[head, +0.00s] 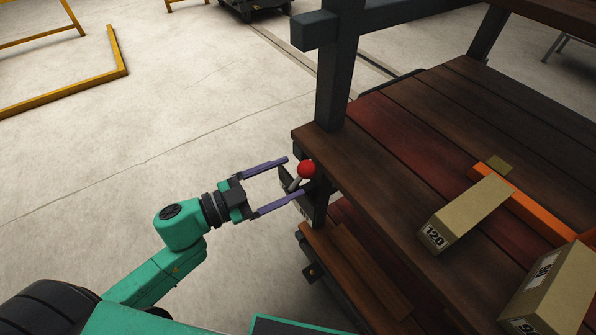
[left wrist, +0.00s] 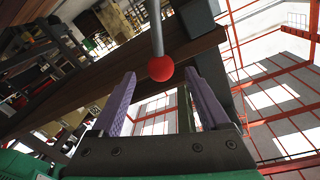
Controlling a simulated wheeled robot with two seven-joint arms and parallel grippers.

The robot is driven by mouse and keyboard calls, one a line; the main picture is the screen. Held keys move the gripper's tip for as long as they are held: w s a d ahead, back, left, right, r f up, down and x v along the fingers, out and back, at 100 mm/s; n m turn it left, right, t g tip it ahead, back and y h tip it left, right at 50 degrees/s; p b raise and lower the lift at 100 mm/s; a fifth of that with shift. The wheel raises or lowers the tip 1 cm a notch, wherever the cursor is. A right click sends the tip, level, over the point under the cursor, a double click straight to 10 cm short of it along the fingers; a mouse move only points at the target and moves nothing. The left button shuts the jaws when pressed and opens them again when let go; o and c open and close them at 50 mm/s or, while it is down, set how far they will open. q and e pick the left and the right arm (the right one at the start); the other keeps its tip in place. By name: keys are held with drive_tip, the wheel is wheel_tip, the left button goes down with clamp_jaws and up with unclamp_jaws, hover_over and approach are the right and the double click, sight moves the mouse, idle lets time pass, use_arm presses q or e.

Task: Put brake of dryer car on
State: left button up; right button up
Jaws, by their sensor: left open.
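The brake lever has a red ball knob (head: 307,169) on a grey rod and sits at the near left corner of the dryer car (head: 390,140), whose deck is of dark wooden planks. In the left wrist view the red knob (left wrist: 160,68) shows just beyond and between the finger ends, with its rod running up out of the frame. My left gripper (head: 295,175) is open, with its two purple fingers reaching toward the lever, one on either side of it. I cannot tell whether a finger touches it. My right gripper is not in view.
Tan bricks marked with numbers (head: 470,213) lie on the deck at right, by an orange bar (head: 525,203). A dark upright post (head: 337,70) rises beside the lever. A yellow rail (head: 115,55) stands at the far left. The pale floor left of the car is clear.

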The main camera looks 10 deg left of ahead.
sight(299, 173)
use_arm(q)
drive_tip(key=x, duration=0.4)
drive_tip(key=shift+a, duration=0.1)
clamp_jaws()
idle(1.3)
